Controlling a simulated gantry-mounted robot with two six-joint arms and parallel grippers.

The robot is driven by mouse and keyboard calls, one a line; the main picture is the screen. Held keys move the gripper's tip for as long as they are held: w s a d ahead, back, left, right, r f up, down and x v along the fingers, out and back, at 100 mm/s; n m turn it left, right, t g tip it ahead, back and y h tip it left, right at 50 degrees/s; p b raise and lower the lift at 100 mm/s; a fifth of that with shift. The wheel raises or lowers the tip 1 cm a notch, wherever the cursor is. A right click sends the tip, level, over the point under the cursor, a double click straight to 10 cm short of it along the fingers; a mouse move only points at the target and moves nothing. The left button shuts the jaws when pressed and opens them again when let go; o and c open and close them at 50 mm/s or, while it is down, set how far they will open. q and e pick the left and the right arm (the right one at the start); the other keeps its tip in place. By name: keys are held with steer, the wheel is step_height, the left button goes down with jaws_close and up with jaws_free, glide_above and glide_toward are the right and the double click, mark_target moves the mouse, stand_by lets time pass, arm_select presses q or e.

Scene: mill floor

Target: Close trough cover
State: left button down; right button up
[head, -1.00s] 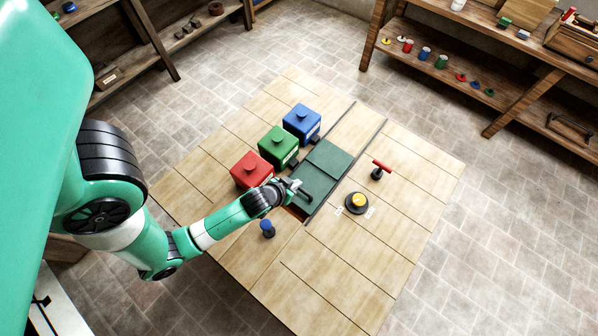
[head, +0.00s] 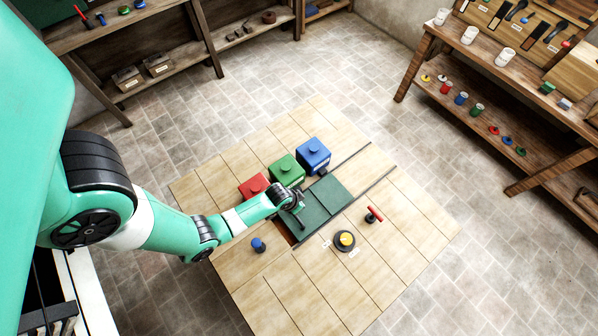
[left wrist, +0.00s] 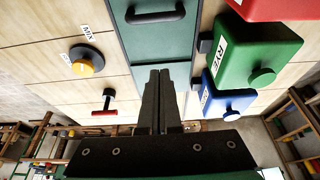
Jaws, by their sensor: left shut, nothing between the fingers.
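The trough cover (head: 312,211) is a dark green panel between two dark rails in the table; it also shows at the top of the wrist view (left wrist: 155,45). A dark bar handle (left wrist: 155,14) stands on it. A second green panel (head: 331,190) adjoins it toward the upper right. A narrow dark gap (head: 282,231) shows at the trough's lower-left end. My left gripper (left wrist: 159,75) is shut and empty, its fingers together over the panels and apart from the handle in the wrist picture. Its height above the panels is unclear. My right gripper is not in view.
Red (head: 252,186), green (head: 286,170) and blue (head: 313,155) boxes stand along the trough's left side, close to my arm. A yellow-topped knob (head: 345,239), a red-handled lever (head: 373,214) and a blue knob (head: 258,244) stand on the table. The table's lower right is clear.

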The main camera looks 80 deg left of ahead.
arm_select(q)
steer(key=b, duration=0.8)
glide_above(305, 213)
step_height(305, 213, down, 9)
steer(key=shift+w+a+f, duration=0.1)
steer(key=shift+w+f, duration=0.05)
steer(key=shift+s+p, duration=0.25)
steer(key=shift+p, duration=0.1)
steer(key=shift+s+d+f+p, duration=0.2)
steer(key=shift+s+d, duration=0.25)
steer(key=shift+s, duration=0.3)
steer(key=shift+s+d+f+p, duration=0.2)
steer(key=shift+s+d, duration=0.2)
steer(key=shift+s, duration=0.3)
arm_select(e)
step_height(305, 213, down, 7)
